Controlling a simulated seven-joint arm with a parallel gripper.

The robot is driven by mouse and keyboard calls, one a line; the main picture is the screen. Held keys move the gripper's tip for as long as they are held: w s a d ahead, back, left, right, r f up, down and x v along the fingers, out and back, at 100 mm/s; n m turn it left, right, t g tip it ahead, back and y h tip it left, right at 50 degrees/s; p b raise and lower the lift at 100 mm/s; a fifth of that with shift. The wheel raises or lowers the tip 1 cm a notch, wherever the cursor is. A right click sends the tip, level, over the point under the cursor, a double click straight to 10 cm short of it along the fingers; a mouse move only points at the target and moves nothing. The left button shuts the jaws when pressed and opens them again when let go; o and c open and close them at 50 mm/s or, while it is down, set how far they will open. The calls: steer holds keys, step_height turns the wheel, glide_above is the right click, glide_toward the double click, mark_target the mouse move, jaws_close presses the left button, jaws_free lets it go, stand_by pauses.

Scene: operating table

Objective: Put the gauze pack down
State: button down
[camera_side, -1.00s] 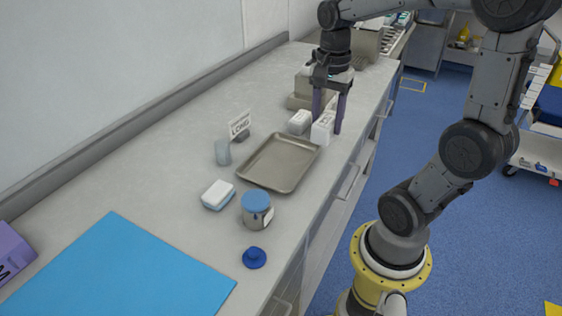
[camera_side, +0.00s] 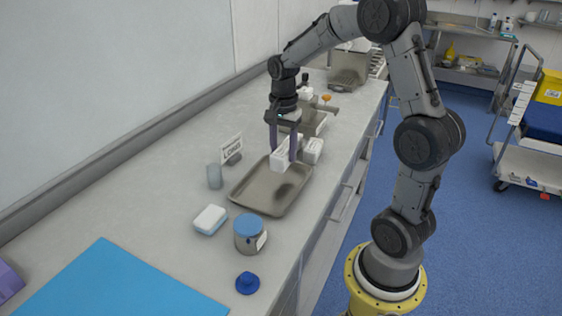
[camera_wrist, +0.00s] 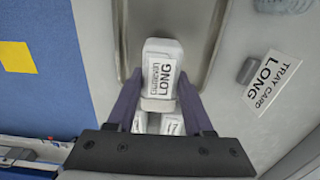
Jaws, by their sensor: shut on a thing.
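The gauze pack (camera_side: 281,161) is a white block. In the wrist view its label reads "LONG" (camera_wrist: 160,76). My gripper (camera_side: 283,157) points down and is shut on the pack, with one finger on each side; the fingers also show in the wrist view (camera_wrist: 160,103). The pack is over the far part of the shallow metal tray (camera_side: 250,192). A dark shadow lies on the tray floor, and the pack looks a little above it. The exact gap cannot be told. A second white pack (camera_side: 313,150) stands on the counter just beyond the tray.
A blue-white block (camera_side: 210,219), a blue-lidded jar (camera_side: 249,236) and a blue knob-like item (camera_side: 247,283) are nearer. A blue mat (camera_side: 115,285) lies at front left.

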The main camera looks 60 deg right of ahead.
steer(key=shift+w+d+f, duration=0.1)
steer(key=shift+w+f, duration=0.1)
steer(key=shift+f, duration=0.05)
steer(key=shift+w+d+f, duration=0.1)
steer(key=shift+w+f, duration=0.05)
steer(key=shift+f, duration=0.8)
steer(key=shift+w+d+f, duration=0.1)
steer(key=shift+f, duration=0.8)
steer(key=shift+c, duration=1.5)
jaws_free()
steer(key=shift+a+f, duration=0.1)
steer(key=shift+f, duration=0.05)
